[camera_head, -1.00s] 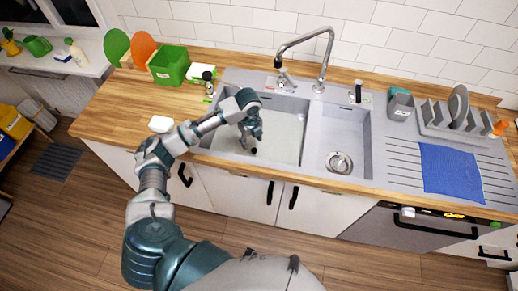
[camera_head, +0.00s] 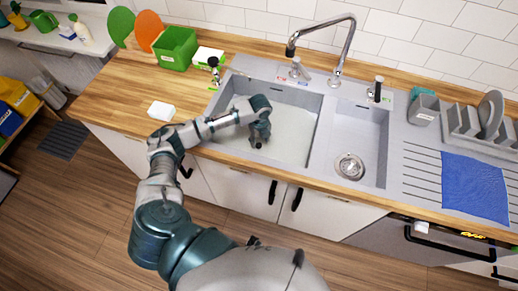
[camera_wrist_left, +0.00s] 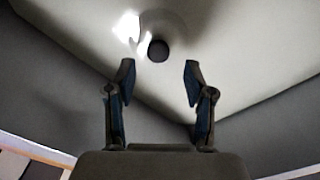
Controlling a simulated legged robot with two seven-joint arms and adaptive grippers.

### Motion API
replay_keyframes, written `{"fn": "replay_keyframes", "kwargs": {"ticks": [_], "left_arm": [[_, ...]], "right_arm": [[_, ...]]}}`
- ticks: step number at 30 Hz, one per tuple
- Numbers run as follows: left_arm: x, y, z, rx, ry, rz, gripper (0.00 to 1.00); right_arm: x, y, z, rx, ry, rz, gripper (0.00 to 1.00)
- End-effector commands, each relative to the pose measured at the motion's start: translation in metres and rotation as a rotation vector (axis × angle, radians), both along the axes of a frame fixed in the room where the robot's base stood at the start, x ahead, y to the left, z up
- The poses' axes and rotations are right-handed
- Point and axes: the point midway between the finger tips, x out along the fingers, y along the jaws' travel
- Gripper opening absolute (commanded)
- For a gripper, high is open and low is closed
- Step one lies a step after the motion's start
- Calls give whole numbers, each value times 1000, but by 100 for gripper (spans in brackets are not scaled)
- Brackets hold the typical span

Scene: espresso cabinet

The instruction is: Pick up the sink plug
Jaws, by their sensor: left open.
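A small dark round piece (camera_wrist_left: 157,50), which looks like the sink plug, lies just beyond the fingertips, on or close to the pale basin floor. A bright glare sits beside it on the left. In the head view my arm and gripper hide the plug. My right gripper is not in view.
A tall tap (camera_head: 343,45) stands behind the basins. The small right basin (camera_head: 372,135) has a metal drain (camera_head: 349,166). A blue cloth (camera_head: 474,186) lies on the drainer.

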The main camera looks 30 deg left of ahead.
Motion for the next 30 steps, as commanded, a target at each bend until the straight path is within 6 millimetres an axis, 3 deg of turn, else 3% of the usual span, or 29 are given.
{"fn": "replay_keyframes", "kwargs": {"ticks": [12, 20, 27, 30], "left_arm": [[3, 8, -51, -1, 1, 0, 53], [3, 8, -55, 0, -1, 0, 53], [3, 8, -55, 1, -1, 0, 0], [3, 8, -55, 1, -1, 0, 0]], "right_arm": [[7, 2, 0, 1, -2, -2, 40], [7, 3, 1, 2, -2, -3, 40], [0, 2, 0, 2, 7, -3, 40], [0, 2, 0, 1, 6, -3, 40]]}}
